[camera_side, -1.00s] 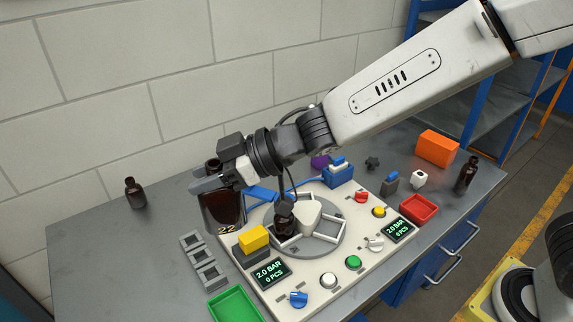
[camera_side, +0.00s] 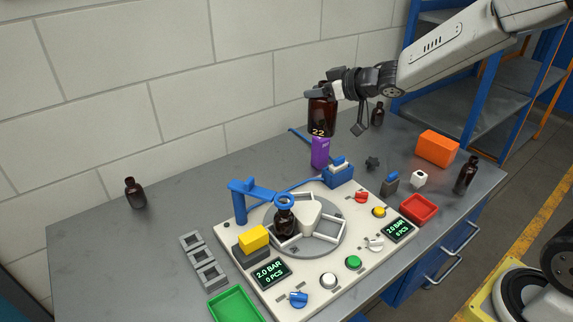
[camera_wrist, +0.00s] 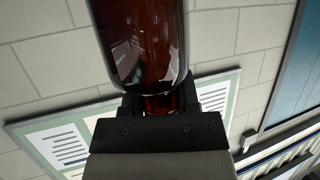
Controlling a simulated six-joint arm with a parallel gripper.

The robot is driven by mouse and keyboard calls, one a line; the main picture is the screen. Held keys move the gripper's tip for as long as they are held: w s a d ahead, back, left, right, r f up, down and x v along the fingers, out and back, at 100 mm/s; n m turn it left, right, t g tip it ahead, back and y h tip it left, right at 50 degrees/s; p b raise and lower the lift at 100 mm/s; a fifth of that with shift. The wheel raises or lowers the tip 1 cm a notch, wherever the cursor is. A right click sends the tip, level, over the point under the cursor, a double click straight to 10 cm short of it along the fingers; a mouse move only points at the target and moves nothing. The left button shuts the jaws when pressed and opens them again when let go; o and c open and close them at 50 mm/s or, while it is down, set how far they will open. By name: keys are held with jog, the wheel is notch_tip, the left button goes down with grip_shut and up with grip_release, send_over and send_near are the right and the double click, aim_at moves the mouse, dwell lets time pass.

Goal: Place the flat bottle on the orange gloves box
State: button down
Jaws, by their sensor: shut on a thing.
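The flat bottle (camera_side: 321,114) is dark amber glass with "22" printed low on its front. My gripper (camera_side: 318,92) is shut on its upper part and holds it upright in the air, above and behind the purple box. The orange gloves box (camera_side: 437,148) stands at the back right of the table, to the right of and below the held bottle. Its top looks clear.
A purple box (camera_side: 320,153) stands below the held bottle. Amber bottles stand at the back (camera_side: 377,114), right (camera_side: 466,176) and left (camera_side: 135,193). A panel (camera_side: 328,266) with a blue post (camera_side: 239,203) and another bottle (camera_side: 284,222) fills the middle.

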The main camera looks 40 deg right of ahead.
jog(key=s+d+m+h, duration=0.3)
jog(key=d+h, duration=0.1)
jog(key=d, duration=1)
jog(key=s+d+m+h, duration=0.3)
jog(key=d, duration=1.1)
jog(key=s+d+m+g+h, duration=0.2)
jog(key=s+d+m+h, duration=0.3)
jog(key=s+d, duration=1.05)
jog(key=w+d+f, duration=1.1)
jog(key=f, duration=0.3)
jog(key=shift+w+f, duration=0.15)
jog(key=shift+w, duration=0.25)
jog(key=shift+f, duration=0.1)
